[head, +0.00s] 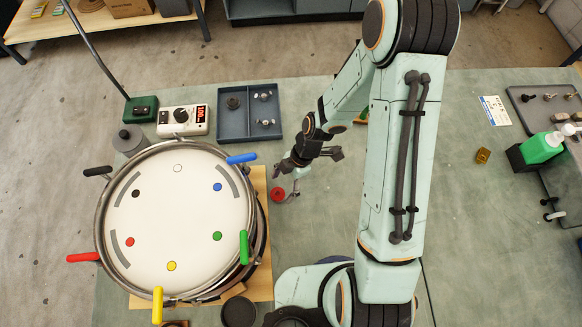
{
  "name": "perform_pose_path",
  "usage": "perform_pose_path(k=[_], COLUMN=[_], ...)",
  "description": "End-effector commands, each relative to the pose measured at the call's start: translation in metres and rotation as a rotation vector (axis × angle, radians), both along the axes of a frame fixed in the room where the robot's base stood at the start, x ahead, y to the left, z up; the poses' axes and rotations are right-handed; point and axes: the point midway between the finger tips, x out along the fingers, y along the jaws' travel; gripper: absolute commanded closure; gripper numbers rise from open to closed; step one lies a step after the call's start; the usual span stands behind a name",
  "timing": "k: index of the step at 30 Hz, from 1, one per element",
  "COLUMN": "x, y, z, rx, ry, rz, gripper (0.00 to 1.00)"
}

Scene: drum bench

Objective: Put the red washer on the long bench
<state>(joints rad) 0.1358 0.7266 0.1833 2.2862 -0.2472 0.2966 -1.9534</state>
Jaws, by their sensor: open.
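A small red round piece with a dark middle, which looks like the red washer (278,194), lies on the grey-green worktop (330,225) just right of the drum. My gripper (287,180) is open, just above and beside it in the picture. The fingers look apart from the red piece, but whether they touch it is hard to tell at this size. A long wooden bench (60,27) stands at the far upper left, apart from the worktop. Which surface is the task's long bench is not certain from this view.
A drum (175,215) with coloured handles stands on a wooden board at left. Behind it are a meter (183,120) and a grey divided tray (250,137) with small parts. A green bottle (541,148) and dark tray stand at right.

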Motion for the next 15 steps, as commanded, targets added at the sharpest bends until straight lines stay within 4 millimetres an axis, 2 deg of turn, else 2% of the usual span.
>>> perform_pose_path(k=[3, 9, 15], x=[0.007, 0.013, 0.016], y=[-0.011, -0.026, -0.034], z=[0.027, 0.068, 0.090], rx=[-0.002, -0.002, -0.001], ry=[-0.009, -0.006, -0.001], rz=[-0.004, -0.002, 0.000], gripper=[0.37, 0.37, 0.37])
